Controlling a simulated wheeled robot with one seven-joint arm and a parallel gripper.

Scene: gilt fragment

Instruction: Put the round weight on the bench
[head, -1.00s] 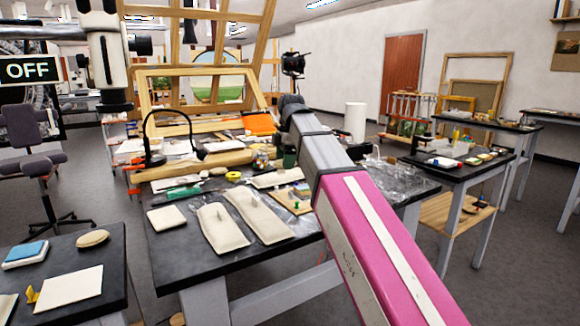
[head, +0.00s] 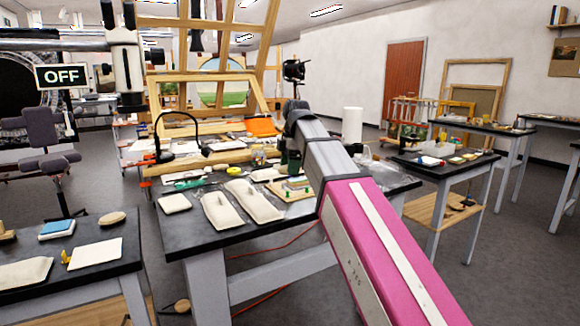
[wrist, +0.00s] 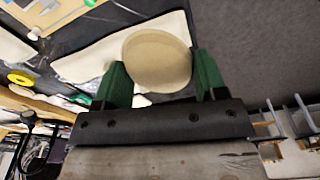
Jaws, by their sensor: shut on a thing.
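In the wrist view, a round tan disc, the round weight (wrist: 157,60), sits between the two green fingers of my gripper (wrist: 157,85). The gripper is shut on it. Cream sandbags and a dark bench top (wrist: 103,51) lie beyond and below the weight. In the head view, the black-topped bench (head: 190,237) stands in the middle, and my arm reaches over its right part. The arm hides most of my gripper and the weight there.
Two cream sandbags (head: 254,203) and a small cream pad (head: 174,203) lie near the bench's front. A lamp (head: 160,140) stands behind. Another bench (head: 135,258) at left carries a round tan piece (head: 111,218) and a white sheet. Bare bench top shows near the front edge.

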